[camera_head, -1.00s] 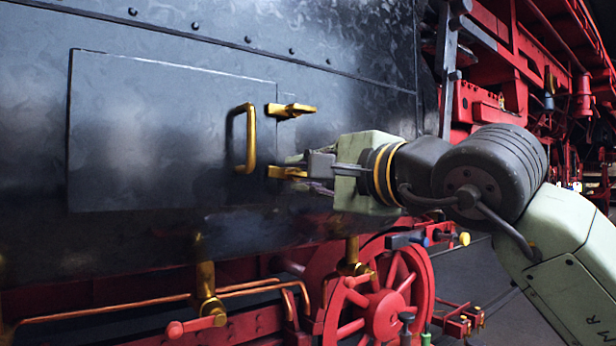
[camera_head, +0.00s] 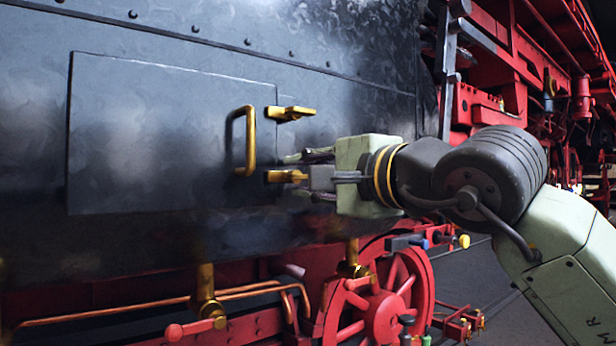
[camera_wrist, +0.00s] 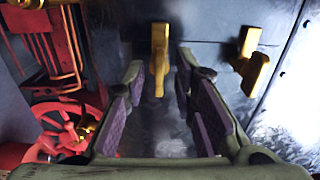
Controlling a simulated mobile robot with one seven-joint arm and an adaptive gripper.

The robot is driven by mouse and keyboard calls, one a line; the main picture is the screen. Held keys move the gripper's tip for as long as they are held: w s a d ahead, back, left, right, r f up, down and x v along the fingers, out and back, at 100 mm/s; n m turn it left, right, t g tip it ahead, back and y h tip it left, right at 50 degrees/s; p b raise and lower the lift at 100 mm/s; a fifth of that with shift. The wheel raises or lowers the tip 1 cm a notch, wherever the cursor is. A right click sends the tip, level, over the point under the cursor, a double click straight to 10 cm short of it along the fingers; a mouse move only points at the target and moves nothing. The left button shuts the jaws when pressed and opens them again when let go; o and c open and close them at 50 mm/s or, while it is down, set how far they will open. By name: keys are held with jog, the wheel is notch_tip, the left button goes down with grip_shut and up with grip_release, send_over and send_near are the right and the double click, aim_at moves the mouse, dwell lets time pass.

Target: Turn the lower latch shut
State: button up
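The lower latch (camera_head: 285,176) is a gold lever on the dark tank side, just right of the panel's edge. It points right, roughly level, in the head view. My gripper (camera_head: 300,176) faces it from the right, its fingers partly hiding it. In the wrist view, the lower latch (camera_wrist: 159,60) lies between the fingertips of my open gripper (camera_wrist: 162,62), with a gap on both sides. I cannot tell how deep it sits between the fingers. The panel door (camera_head: 165,135) lies flat against the tank.
The gold upper latch (camera_head: 290,112) sticks out rightward above, and also shows right of the fingers in the wrist view (camera_wrist: 252,62). A gold door handle (camera_head: 250,140) stands left of the lower latch. A red wheel (camera_head: 382,308) and copper pipes (camera_head: 255,290) are below.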

jog(key=v, duration=1.2)
jog(key=shift+a, duration=0.1)
